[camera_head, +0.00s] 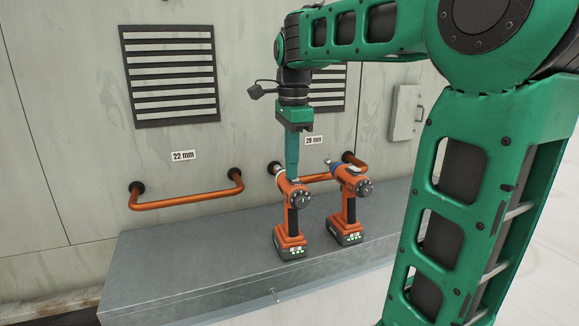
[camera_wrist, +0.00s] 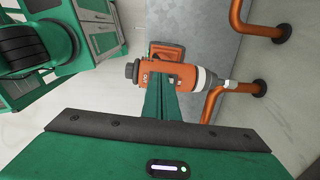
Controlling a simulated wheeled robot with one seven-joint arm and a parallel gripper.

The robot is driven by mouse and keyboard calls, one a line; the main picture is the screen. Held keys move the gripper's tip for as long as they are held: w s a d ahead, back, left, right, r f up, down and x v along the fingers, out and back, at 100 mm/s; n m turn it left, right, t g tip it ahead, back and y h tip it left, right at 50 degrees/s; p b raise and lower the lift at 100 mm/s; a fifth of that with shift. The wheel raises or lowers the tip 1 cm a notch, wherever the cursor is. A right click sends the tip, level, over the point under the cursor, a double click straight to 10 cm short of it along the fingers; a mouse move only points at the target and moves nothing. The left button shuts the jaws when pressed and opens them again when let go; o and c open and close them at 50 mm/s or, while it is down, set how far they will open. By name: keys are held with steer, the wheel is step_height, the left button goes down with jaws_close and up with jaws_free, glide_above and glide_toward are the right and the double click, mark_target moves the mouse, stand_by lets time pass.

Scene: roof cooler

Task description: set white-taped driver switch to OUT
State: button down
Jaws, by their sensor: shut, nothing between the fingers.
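Two orange drivers stand upright on a grey ledge in the head view. The left driver (camera_head: 291,215) has a white band at its nose; the band (camera_wrist: 202,78) shows clearly in the wrist view. The right driver (camera_head: 349,205) has a blue band. My gripper (camera_head: 293,177) is shut and empty, pointing down with its tips at the top of the white-banded driver's body. In the wrist view my gripper (camera_wrist: 161,80) covers part of that driver's orange housing (camera_wrist: 180,70). The switch itself and its setting are hidden or too small to read.
The ledge (camera_head: 180,265) is clear left of the drivers. Orange pipe handles (camera_head: 190,198) stand out from the wall behind, under a "22 mm" label (camera_head: 183,155) and a "28 mm" label (camera_head: 314,140). The blue-banded driver stands close on the right.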

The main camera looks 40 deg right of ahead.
steer(key=shift+w+d+f, duration=0.1)
steer(key=shift+w+f, duration=0.05)
steer(key=shift+f, duration=0.05)
steer(key=shift+w+r, duration=0.35)
steer(key=shift+r, duration=0.1)
steer(key=shift+w+r, duration=0.3)
steer(key=shift+r, duration=0.3)
steer(key=shift+w+r, duration=0.25)
steer(key=shift+r, duration=0.3)
steer(key=r, duration=0.1)
steer(key=s+r, duration=0.1)
steer(key=r, duration=0.1)
steer(key=shift+s+r, duration=0.1)
steer(key=shift+s, duration=0.25)
steer(key=r, duration=0.1)
step_height(320, 180, up, 7)
glide_above(286, 180)
steer(key=s, duration=0.3)
steer(key=shift+w, duration=0.1)
